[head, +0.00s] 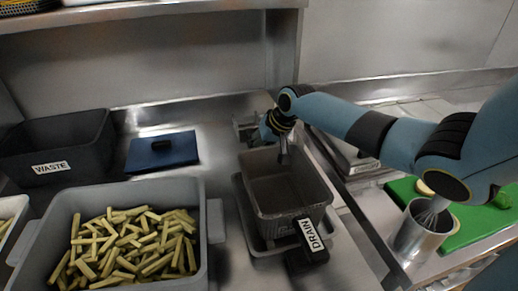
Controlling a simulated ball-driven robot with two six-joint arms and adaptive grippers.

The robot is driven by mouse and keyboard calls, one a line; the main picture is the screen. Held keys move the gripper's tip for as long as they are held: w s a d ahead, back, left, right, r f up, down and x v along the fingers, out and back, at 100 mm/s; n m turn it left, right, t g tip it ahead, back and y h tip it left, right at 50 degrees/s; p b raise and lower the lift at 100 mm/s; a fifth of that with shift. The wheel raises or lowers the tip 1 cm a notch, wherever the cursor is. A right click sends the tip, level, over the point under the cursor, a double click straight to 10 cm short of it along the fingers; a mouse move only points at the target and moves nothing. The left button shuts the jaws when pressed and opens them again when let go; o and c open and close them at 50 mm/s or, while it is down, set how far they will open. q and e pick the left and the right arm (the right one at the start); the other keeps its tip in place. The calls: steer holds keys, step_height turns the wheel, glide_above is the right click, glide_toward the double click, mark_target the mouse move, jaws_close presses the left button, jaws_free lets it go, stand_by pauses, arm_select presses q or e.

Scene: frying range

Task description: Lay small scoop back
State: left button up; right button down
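My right arm reaches in from the right, and its gripper (277,128) is at the far end of the grey drain basket (262,205). A thin grey piece points down from the gripper toward the basket; I cannot tell whether it is a finger or part of a scoop. The fingers are too small and dark to show whether they are open or shut. No small scoop can be made out clearly. A blue mat or lid (178,158) with a small black piece on it lies on the counter to the left. My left gripper is not in view.
A grey bin (208,235) of cut fries stands front left, with a black WASTE bin (88,135) behind it. A metal cup (417,235) with a whisk and a green board (468,228) are at right. Bare steel counter lies between the mat and basket.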

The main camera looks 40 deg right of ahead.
steer(key=shift+r, duration=0.1)
steer(key=shift+f, duration=0.4)
stand_by(0.3)
steer(key=c, duration=1.1)
jaws_free()
steer(key=v, duration=1.2)
